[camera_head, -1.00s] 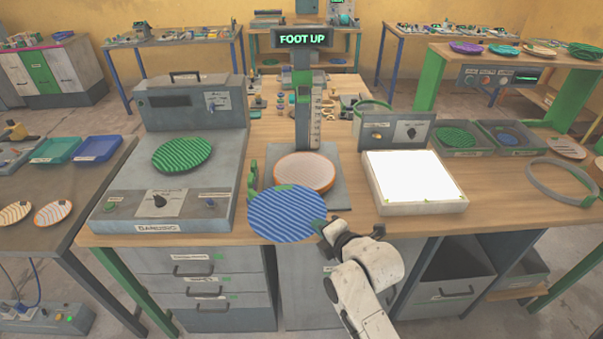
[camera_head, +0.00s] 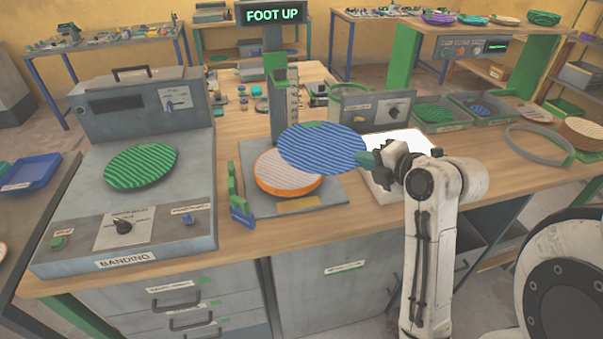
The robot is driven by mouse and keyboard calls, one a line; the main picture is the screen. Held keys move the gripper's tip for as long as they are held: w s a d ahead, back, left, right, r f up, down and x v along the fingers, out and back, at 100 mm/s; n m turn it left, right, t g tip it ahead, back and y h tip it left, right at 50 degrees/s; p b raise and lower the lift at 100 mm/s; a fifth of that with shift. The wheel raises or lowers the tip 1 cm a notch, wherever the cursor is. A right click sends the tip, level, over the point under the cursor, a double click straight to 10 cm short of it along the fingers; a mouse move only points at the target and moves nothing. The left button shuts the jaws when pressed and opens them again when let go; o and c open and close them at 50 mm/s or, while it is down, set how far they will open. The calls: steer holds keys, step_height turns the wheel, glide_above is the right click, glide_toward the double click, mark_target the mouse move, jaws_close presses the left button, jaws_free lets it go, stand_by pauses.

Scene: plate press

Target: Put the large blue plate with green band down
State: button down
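The large blue striped plate (camera_head: 322,150) is held up in the air in front of the press column. A small green patch shows on its far edge; I cannot make out a full band. My gripper (camera_head: 368,160) is shut on the plate's right edge, with its green fingertip at the rim. The plate hides part of an orange-rimmed striped plate (camera_head: 283,178) on the press base (camera_head: 325,205) and overlaps the near-left side of the white light panel (camera_head: 385,190) in the picture. My wrist also covers part of that panel.
A grey machine (camera_head: 110,225) with a green plate (camera_head: 140,166) stands at left. The press column (camera_head: 278,95) carries a "FOOT UP" sign (camera_head: 272,16).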

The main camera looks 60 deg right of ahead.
steer(key=shift+w+d+f+b, duration=0.35)
steer(key=shift+w+f+b, duration=0.35)
steer(key=shift+b, duration=0.45)
steer(key=x, duration=0.4)
steer(key=a+f+p+x, duration=0.1)
steer(key=x, duration=0.4)
steer(key=f+p+x, duration=0.1)
steer(key=x, duration=0.4)
steer(key=shift+s+a+f, duration=0.2)
steer(key=shift+s+a, duration=0.05)
steer(key=shift+f+p, duration=0.5)
steer(key=shift+f, duration=1.15)
steer(key=shift+f+b, duration=0.35)
steer(key=shift+b, duration=0.1)
